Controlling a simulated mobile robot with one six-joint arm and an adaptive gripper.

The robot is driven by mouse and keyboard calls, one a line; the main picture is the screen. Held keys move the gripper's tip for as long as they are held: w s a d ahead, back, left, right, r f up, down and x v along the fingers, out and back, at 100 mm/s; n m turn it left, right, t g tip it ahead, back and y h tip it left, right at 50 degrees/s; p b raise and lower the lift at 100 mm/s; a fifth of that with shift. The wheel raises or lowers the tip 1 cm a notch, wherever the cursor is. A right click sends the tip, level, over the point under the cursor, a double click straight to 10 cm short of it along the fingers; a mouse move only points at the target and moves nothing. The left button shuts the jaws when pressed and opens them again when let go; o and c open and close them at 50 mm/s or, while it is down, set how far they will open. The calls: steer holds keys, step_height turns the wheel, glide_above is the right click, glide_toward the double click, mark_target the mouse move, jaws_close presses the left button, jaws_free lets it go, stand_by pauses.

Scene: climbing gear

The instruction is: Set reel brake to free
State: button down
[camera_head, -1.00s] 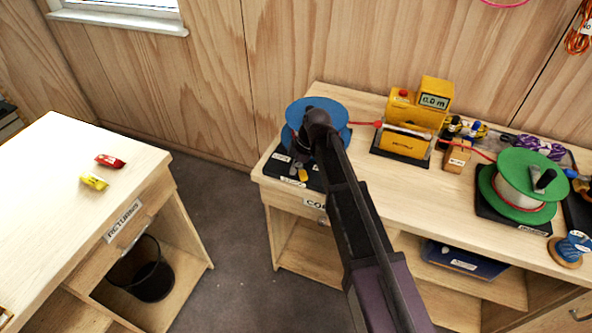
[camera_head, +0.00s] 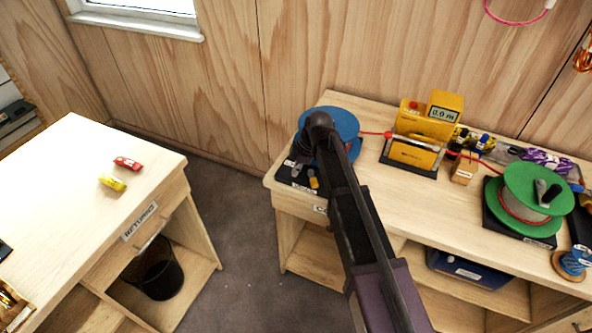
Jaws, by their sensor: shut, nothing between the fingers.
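A blue reel (camera_head: 346,122) stands on a black base (camera_head: 284,172) at the left end of the workbench. A small yellow piece (camera_head: 314,183), possibly the brake lever, shows at the front of that base; its setting is too small to read. My arm reaches over the reel, and my gripper (camera_head: 301,160) is at its front left side, mostly hidden by my own wrist. What I see of it is dark and close to the base; I cannot tell if it touches anything. A green reel (camera_head: 533,180) with a dark crank stands on another base at the right.
A yellow length counter (camera_head: 424,124) reading 0.0 m stands between the reels, with a red cord running through it. A wooden block (camera_head: 463,172) is beside it. A left table (camera_head: 60,190) holds red and yellow items. Bare benchtop lies in front of the counter.

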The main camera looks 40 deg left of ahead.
steer(key=p+v, duration=0.5)
steer(key=v, duration=0.1)
steer(key=shift+w+r+p, duration=0.25)
steer(key=shift+w+p, duration=0.05)
steer(key=shift+d, duration=0.1)
stand_by(0.6)
steer(key=w+d+m+t, duration=0.1)
steer(key=w+d+m, duration=0.35)
steer(key=d, duration=0.65)
steer(key=w+d+m, duration=0.4)
steer(key=d+m, duration=0.1)
steer(key=d, duration=0.7)
steer(key=w+d+m+t, duration=0.1)
steer(key=w+d+m, duration=0.35)
steer(key=d, duration=0.65)
steer(key=s+d+m+h, duration=0.1)
steer(key=d+m, duration=0.5)
steer(key=d, duration=0.9)
steer(key=s+d+f+m+h, duration=0.1)
steer(key=s+d+m, duration=0.2)
steer(key=d+m, duration=0.4)
steer(key=d, duration=0.7)
steer(key=shift+s+d+t+h, duration=0.3)
steer(key=shift+s+d+t, duration=0.1)
steer(key=c, duration=1.4)
jaws_free()
